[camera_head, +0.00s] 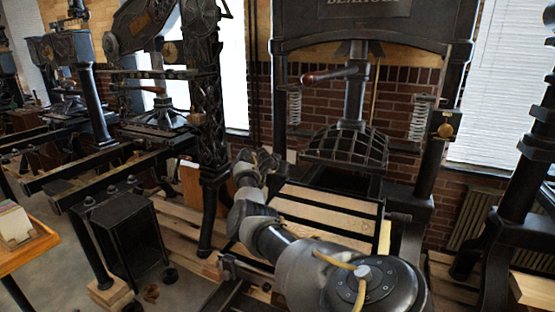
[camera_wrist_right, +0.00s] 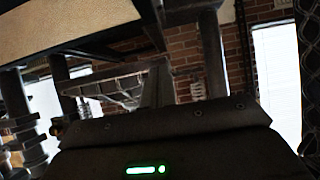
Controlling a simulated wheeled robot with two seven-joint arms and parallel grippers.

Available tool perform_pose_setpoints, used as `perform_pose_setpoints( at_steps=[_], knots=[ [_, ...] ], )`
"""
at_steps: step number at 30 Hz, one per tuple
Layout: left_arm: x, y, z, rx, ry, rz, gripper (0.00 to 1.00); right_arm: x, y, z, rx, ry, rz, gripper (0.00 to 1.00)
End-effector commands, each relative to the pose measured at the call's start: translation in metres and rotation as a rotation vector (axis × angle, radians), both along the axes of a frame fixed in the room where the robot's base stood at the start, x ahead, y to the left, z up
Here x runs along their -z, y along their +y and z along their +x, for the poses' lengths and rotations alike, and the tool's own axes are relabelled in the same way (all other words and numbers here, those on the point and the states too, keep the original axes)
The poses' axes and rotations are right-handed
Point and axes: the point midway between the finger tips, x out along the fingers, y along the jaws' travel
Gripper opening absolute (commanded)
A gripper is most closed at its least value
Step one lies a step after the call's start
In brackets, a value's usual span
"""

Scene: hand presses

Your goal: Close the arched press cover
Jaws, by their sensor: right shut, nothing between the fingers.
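My right arm rises from the bottom of the head view, and my right gripper (camera_head: 262,160) is at its far end, by the left side of the central press. The gripper is shut and empty; its fingertips are hard to make out. In the right wrist view its dark housing with a green light (camera_wrist_right: 146,170) fills the bottom. The central press has a pale slatted panel (camera_head: 325,206) in a dark frame, below its ribbed domed platen (camera_head: 345,148). I cannot tell which part is the arched cover. A tan panel (camera_wrist_right: 60,25) hangs overhead in the wrist view. My left gripper is out of view.
Another black press with an ornate column (camera_head: 207,110) stands close on the left. A dark open box (camera_head: 130,240) and a wooden tray (camera_head: 25,240) are at lower left. A further press (camera_head: 515,190) stands at the right edge. A brick wall is behind.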

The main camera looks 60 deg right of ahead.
Motion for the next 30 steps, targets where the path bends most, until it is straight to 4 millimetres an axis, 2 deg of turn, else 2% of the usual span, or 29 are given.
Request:
perform_pose_setpoints(
  at_steps=[6, 12, 30],
  knots=[
    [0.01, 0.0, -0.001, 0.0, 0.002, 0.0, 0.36, -0.031, 0.029, -0.002, 0.002, -0.005, -0.006, 0.0],
    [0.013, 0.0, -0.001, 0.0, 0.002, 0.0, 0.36, -0.049, 0.045, -0.003, 0.001, -0.004, -0.006, 0.0],
    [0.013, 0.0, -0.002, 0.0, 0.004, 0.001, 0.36, -0.052, 0.05, -0.002, -0.005, 0.004, -0.008, 0.0]
  ],
)
